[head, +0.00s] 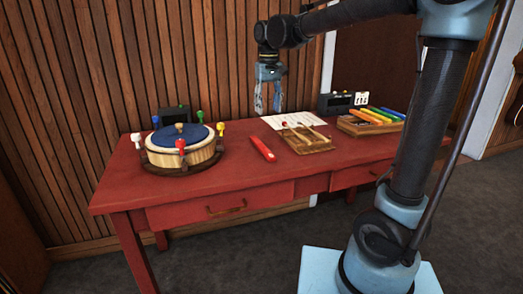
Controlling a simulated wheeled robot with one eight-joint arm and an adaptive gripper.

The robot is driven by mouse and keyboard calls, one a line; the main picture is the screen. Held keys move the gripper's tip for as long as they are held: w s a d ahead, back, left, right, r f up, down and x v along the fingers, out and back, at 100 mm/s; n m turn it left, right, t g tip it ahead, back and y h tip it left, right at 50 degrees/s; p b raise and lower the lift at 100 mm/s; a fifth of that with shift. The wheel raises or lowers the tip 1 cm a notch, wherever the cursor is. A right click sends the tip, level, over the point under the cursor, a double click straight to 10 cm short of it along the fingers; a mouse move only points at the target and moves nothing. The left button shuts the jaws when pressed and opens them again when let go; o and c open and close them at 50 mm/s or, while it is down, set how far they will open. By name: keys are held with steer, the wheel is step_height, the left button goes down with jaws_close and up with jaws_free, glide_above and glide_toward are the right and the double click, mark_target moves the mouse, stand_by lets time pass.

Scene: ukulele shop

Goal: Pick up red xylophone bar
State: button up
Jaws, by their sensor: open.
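The red xylophone bar (262,149) lies flat on the red table (230,176), between the round drum-like piece and the wooden board with mallets. My gripper (268,106) hangs above the back of the table, fingers pointing down. It is open and looks empty.
A round wooden piece with a blue top and coloured pegs (180,153) stands left. A board with mallets (305,142), a white sheet (285,120) and a tray of coloured bars (368,125) are right. Dark boxes (335,103) stand behind. The table's front middle is clear.

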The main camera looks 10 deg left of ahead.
steer(key=a, duration=0.1)
glide_above(266, 150)
steer(key=f, duration=1.2)
steer(key=shift+s+a, duration=0.2)
steer(key=shift+a, duration=0.05)
steer(key=shift+w+d+f, duration=0.1)
steer(key=shift+d+f, duration=0.05)
steer(key=shift+f, duration=1.2)
steer(key=shift+d+f, duration=0.1)
steer(key=shift+f, duration=1.2)
jaws_close()
